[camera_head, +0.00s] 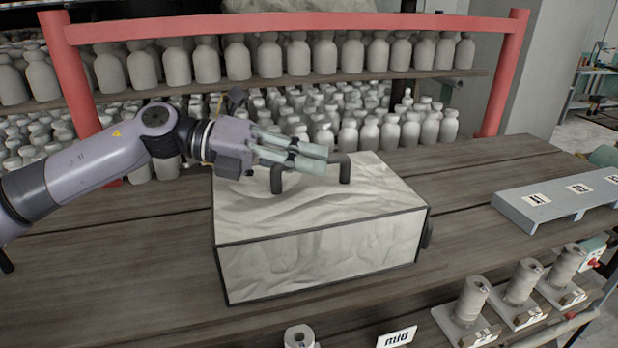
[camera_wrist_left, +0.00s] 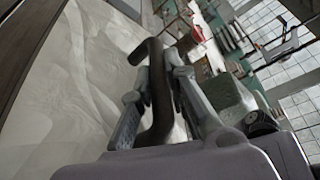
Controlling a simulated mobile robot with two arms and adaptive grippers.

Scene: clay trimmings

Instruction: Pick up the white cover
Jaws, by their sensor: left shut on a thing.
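The white cover (camera_head: 320,255) is a box shape with pale, wavy-patterned faces and dark edges. It appears to rest level on the wooden table in the head view. A dark bent handle (camera_head: 345,170) stands on its top. My left gripper (camera_head: 326,160) reaches in from the left over the top and is shut on the handle. In the left wrist view the handle (camera_wrist_left: 157,92) runs between the two fingers, and the cover's pale face (camera_wrist_left: 75,80) fills the left side. The fingers hide part of the handle in the head view. My right gripper is not in view.
A red-framed rack (camera_head: 290,22) with rows of grey bottles stands behind the table. A grey labelled board (camera_head: 515,205) lies at the right. Several clay cylinders on stands (camera_head: 465,327) and a "mid" sign (camera_head: 397,337) are at the front. Bare wood (camera_head: 110,270) lies left of the cover.

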